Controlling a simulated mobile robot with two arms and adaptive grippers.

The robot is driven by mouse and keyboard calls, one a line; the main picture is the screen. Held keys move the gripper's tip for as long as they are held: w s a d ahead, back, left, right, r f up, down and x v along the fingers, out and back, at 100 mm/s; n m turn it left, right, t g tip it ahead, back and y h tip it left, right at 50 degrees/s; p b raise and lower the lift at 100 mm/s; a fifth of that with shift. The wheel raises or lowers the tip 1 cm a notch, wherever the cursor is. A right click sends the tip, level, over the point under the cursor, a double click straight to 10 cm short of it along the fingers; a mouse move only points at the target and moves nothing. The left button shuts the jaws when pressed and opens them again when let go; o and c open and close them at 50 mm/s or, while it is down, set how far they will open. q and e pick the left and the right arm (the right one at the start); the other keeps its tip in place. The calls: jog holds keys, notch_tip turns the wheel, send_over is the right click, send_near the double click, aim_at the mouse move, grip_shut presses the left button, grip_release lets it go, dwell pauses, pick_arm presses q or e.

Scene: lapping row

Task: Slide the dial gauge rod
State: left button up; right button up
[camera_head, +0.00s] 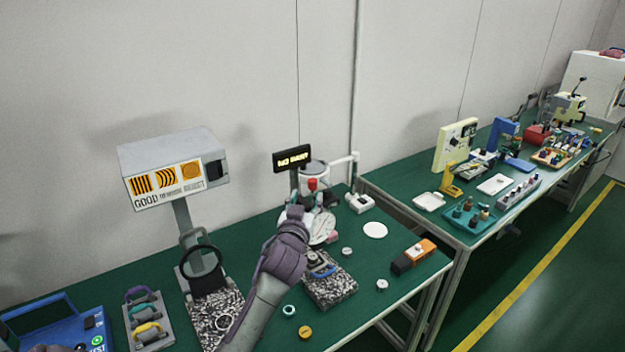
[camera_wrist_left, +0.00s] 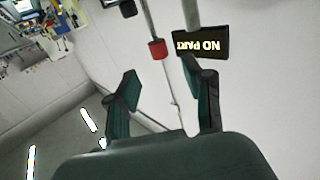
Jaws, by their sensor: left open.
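A thin metal rod with a red collar (camera_wrist_left: 157,48) stands just beyond my left fingers in the left wrist view. The red part also shows in the head view (camera_head: 312,184), close to the tip of my left gripper (camera_head: 298,212). My left gripper is open; the left wrist view shows its two dark fingers (camera_wrist_left: 165,85) spread apart with nothing between them. The rod appears past the fingertips, and I cannot tell whether they touch it. A small black display (camera_head: 291,158) reading "NO PART" stands behind the gripper. My arm hides part of the gauge setup.
A speckled block (camera_head: 330,290) lies right of my arm. A grey sign box (camera_head: 172,170) on a post and a ring magnifier (camera_head: 201,262) stand left. An orange and black tool (camera_head: 413,257) and small round parts lie on the green bench (camera_head: 370,285). A second bench stands right.

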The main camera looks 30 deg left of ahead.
aim_at(312, 185)
pick_arm(q)
jog(key=p+x, duration=0.1)
jog(key=x, duration=0.7)
jog(key=shift+w+a+f, duration=0.1)
jog(key=shift+w+a, duration=0.05)
jog(key=shift+w, duration=0.15)
grip_shut()
